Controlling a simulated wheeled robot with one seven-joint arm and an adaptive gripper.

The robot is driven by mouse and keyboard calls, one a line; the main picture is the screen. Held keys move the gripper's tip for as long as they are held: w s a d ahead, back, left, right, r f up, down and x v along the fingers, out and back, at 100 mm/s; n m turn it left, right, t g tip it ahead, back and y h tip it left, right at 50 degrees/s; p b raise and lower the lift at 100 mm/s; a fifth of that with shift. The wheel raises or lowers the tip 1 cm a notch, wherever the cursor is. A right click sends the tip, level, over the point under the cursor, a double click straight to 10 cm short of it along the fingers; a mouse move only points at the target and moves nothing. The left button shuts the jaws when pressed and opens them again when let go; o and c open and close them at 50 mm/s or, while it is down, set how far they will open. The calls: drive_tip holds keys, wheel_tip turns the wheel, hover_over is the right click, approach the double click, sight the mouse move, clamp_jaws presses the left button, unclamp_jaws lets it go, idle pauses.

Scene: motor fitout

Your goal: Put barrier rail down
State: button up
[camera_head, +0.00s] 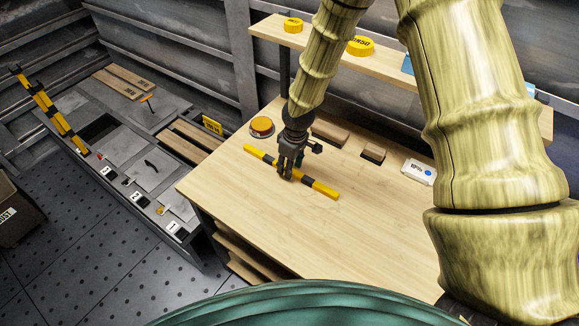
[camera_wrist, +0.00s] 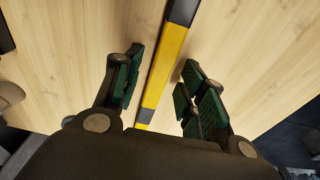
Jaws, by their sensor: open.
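A yellow and black striped barrier rail (camera_head: 319,186) lies flat on the light wooden workbench top (camera_head: 250,205). In the wrist view the rail (camera_wrist: 166,68) runs between the two fingers of my gripper (camera_wrist: 158,95), with gaps showing on both sides. My gripper (camera_head: 287,175) points down at the middle of the rail in the head view and is open around it. The rail's middle is partly hidden behind my gripper there. Another yellow and black striped rail (camera_head: 50,112) stands slanted at the grey bench on the left.
The grey bench on the left has numbered spots and a dark opening (camera_head: 97,127). An orange-topped round object (camera_head: 262,126), brown blocks (camera_head: 330,131) and a white box (camera_head: 419,172) sit behind the rail. A raised shelf (camera_head: 400,68) spans the back. The front bench top is clear.

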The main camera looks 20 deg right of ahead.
wheel_tip(320, 180, up, 11)
drive_tip(key=s+b, duration=0.1)
drive_tip(key=b, duration=0.1)
drive_tip(key=shift+d+b, duration=0.35)
drive_tip(key=shift+d, duration=0.05)
